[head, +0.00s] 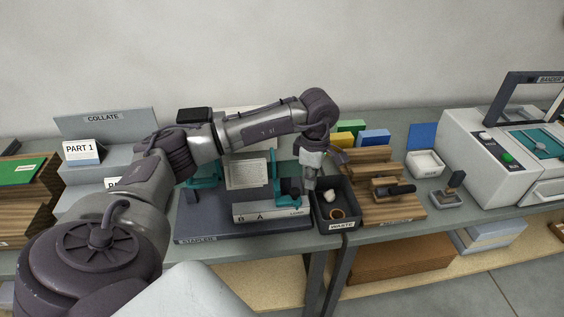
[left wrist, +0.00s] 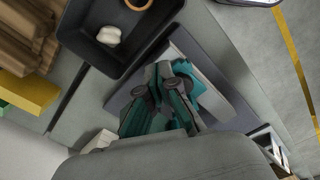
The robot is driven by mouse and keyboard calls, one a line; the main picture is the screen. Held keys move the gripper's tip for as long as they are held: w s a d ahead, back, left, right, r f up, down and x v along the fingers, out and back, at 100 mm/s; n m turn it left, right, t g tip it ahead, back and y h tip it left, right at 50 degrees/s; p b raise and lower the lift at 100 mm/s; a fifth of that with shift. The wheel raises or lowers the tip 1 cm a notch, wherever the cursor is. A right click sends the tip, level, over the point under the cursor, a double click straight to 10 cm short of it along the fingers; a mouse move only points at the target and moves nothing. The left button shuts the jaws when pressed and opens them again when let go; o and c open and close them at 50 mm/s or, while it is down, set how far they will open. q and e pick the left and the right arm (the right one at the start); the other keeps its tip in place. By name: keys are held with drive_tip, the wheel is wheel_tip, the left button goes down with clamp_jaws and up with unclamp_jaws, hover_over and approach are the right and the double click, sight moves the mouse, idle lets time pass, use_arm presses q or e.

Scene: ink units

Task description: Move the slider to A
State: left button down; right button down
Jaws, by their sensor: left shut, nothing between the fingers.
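The stapler (head: 195,227) stands on the bench on a dark base with teal parts. A light rail (head: 250,213) along its front edge carries the labels B, A and what looks like LOAD, from left to right. The slider (head: 290,188), a teal and dark block, stands at the right end of the rail, by the rightmost label, to the right of A. My left gripper (head: 309,184) points down just right of the slider, shut and empty. In the left wrist view the left gripper's fingers (left wrist: 157,84) overlap teal parts; I cannot tell whether they touch. My right gripper is not in view.
A dark waste bin (head: 350,208) with a pale lump and a ring in it stands close right of my left gripper. Beyond it is a wooden stepped rack (head: 372,166). The collate rack (head: 105,125) is at left.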

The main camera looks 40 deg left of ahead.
use_arm(q)
drive_tip(key=shift+f, duration=0.1)
idle(0.4)
drive_tip(key=shift+f+b, duration=1.5)
drive_tip(key=shift+f, duration=0.15)
